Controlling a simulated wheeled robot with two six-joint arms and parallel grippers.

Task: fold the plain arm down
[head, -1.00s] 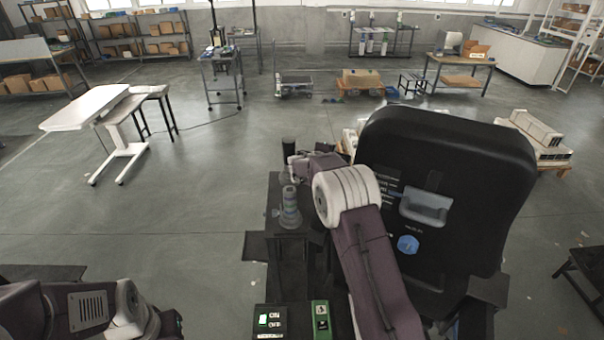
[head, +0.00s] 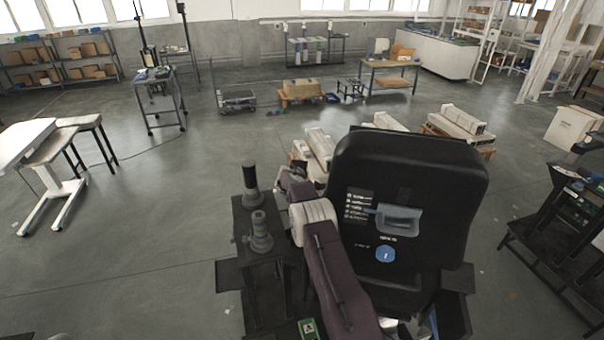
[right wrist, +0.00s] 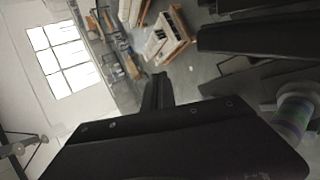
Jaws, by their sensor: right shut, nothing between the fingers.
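In the head view a plain dark post (head: 250,178) stands upright on a black stand (head: 243,214). A grey post (head: 260,232) with bands stands nearer. I cannot tell for sure which part is the plain arm. My right gripper (head: 284,176) is partly hidden by its own wrist, just right of the plain post; I cannot tell whether they touch. In the right wrist view its fingers (right wrist: 159,88) are shut and empty. A post with green and purple bands (right wrist: 293,112) shows there at the right, and a dark bar (right wrist: 255,38) above it.
A large black panel (head: 410,160) with a grey handle (head: 398,219) and blue knob (head: 385,254) stands right of my right arm. Pallets with pale boxes (head: 457,124) lie behind it. A dark rack (head: 570,205) stands at far right.

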